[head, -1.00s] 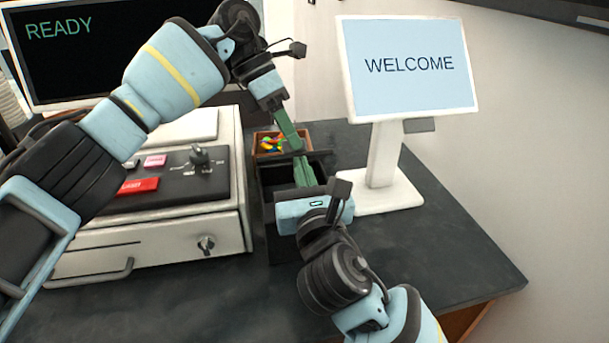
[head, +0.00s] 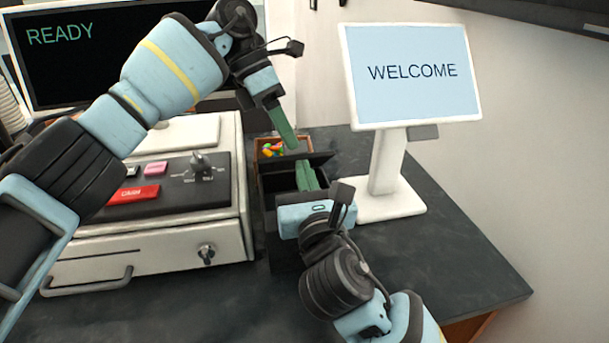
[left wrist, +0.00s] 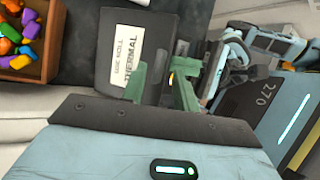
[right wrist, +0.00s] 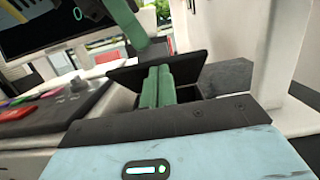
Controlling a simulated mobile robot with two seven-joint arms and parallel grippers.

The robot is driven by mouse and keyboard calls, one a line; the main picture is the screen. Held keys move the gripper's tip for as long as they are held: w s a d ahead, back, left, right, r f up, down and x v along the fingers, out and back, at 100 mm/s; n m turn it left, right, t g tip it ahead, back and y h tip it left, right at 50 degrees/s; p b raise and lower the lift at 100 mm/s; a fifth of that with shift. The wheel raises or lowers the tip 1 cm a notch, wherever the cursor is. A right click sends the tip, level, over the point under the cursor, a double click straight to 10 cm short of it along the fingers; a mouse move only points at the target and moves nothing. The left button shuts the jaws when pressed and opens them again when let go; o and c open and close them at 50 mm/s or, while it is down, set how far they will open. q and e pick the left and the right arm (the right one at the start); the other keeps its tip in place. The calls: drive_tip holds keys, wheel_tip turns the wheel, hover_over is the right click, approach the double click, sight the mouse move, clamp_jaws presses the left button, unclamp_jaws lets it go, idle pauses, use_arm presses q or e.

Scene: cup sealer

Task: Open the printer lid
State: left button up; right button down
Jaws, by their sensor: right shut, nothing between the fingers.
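The black printer (head: 268,205) stands between the cash register and the customer screen. Its dark lid (head: 318,159) is raised and tilted above the box.
The cash register (head: 150,245) stands close on the left. The white customer screen (head: 412,75) stands on the right. A small tray (head: 260,150) of colourful pieces lies behind the printer. The front right counter (head: 450,260) is clear.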

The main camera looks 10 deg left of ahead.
use_arm(q)
drive_tip(key=s+v, duration=0.1)
drive_tip(key=v, duration=0.5)
drive_tip(key=shift+w+r, duration=0.2)
drive_tip(key=shift+w, duration=0.1)
